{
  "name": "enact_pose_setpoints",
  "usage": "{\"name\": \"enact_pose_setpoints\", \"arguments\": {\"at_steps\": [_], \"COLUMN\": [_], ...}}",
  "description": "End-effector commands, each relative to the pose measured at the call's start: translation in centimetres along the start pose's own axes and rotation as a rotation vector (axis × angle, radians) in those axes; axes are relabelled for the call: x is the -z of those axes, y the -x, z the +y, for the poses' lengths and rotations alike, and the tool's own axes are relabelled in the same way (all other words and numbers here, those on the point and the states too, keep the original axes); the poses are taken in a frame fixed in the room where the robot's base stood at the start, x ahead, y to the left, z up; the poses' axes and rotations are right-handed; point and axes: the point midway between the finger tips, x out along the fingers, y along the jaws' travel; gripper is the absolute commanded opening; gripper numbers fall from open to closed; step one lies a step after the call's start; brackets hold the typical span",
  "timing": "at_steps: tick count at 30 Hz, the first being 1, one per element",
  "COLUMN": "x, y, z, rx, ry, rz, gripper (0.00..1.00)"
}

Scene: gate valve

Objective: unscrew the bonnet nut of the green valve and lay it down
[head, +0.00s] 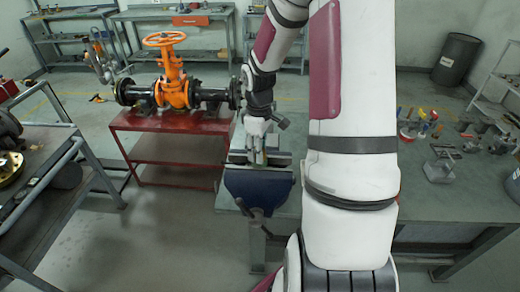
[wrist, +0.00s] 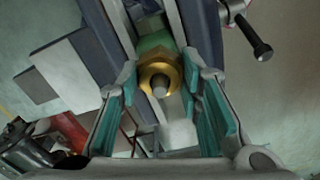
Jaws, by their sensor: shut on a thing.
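The green valve (wrist: 154,42) is clamped between the jaws of a blue bench vise (head: 258,187). In the wrist view its brass bonnet nut (wrist: 174,77) faces the camera, with a grey stem end in its middle. My gripper (wrist: 160,74) has its two teal-padded fingers on either side of the nut, shut on it at the fingertips. The nut is at the valve; I cannot tell how far it is threaded. In the head view my gripper (head: 258,152) is over the vise and mostly hides the valve and nut.
The vise sits at the left end of a grey workbench (head: 350,200). Loose tools and a grey fixture (head: 440,170) stand on the bench at the right. A red table (head: 170,121) with a large orange valve (head: 173,92) is at the left. A vise handle (wrist: 252,40) sticks out nearby.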

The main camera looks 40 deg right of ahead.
Motion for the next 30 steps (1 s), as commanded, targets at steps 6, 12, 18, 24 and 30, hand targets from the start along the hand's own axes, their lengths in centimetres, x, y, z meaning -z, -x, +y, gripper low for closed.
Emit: {"name": "enact_pose_setpoints", "arguments": {"at_steps": [6, 12, 18, 24, 30], "x": [0.0, 0.0, 0.0, 0.0, 0.0], "y": [0.0, 0.1, 0.6, 1.2, 1.7], "z": [0.0, 0.0, 0.0, 0.0, 0.0], "rx": [-0.001, -0.002, -0.002, -0.002, -0.003], "ry": [0.283, 0.34, 0.337, 0.337, 0.337], "rz": [0.002, 0.001, 0.001, 0.002, 0.001], "gripper": [0.02, 0.02, 0.02, 0.02, 0.02]}}
